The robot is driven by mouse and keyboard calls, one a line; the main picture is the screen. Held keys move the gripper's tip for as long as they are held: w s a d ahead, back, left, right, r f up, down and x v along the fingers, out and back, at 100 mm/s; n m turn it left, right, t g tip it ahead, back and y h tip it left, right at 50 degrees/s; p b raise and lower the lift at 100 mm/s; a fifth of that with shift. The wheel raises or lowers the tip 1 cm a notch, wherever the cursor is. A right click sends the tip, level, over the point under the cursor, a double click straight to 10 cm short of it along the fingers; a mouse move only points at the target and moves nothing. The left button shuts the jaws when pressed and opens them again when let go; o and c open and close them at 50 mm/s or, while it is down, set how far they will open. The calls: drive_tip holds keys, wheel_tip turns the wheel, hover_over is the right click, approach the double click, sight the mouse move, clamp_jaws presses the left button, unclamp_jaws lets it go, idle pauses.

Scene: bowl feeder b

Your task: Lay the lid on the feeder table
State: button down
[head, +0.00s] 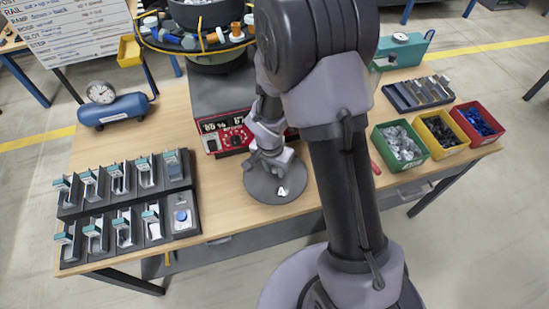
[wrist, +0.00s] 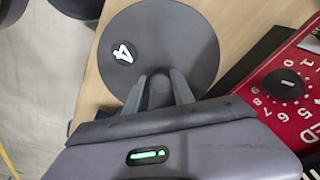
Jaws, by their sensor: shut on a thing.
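The lid (head: 265,188) is a flat dark grey disc with a white 4 on it. In the head view it is over the wooden feeder table (head: 225,192), near the front edge and before the red control panel. My gripper (head: 271,160) is shut on the lid's knob. In the wrist view the gripper's fingers (wrist: 160,88) close on the knob, and the lid (wrist: 180,45) spreads beyond them, looking about flat. I cannot tell whether it touches the table top. Part of the lid is hidden by my gripper.
The feeder's red control panel (head: 228,133) stands just behind the lid, under the bowl (head: 205,45). A dark rack (head: 183,180) with several slots is to the left. Green (head: 400,165), yellow (head: 458,147) and red (head: 492,138) bins stand right. Bare wood lies between rack and lid.

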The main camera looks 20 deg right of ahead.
sight(274, 173)
drive_tip(key=f+b, duration=0.2)
drive_tip(key=f, duration=0.1)
drive_tip(key=shift+s+a+f, duration=0.15)
drive_tip(key=shift+s+f, duration=0.05)
drive_tip(key=shift+s, duration=0.2)
drive_tip(key=shift+w+r, duration=0.1)
drive_tip(key=shift+r, duration=0.1)
drive_tip(key=shift+f, duration=0.15)
drive_tip(key=c, duration=1.1)
unclamp_jaws()
drive_tip(key=shift+o, duration=0.2)
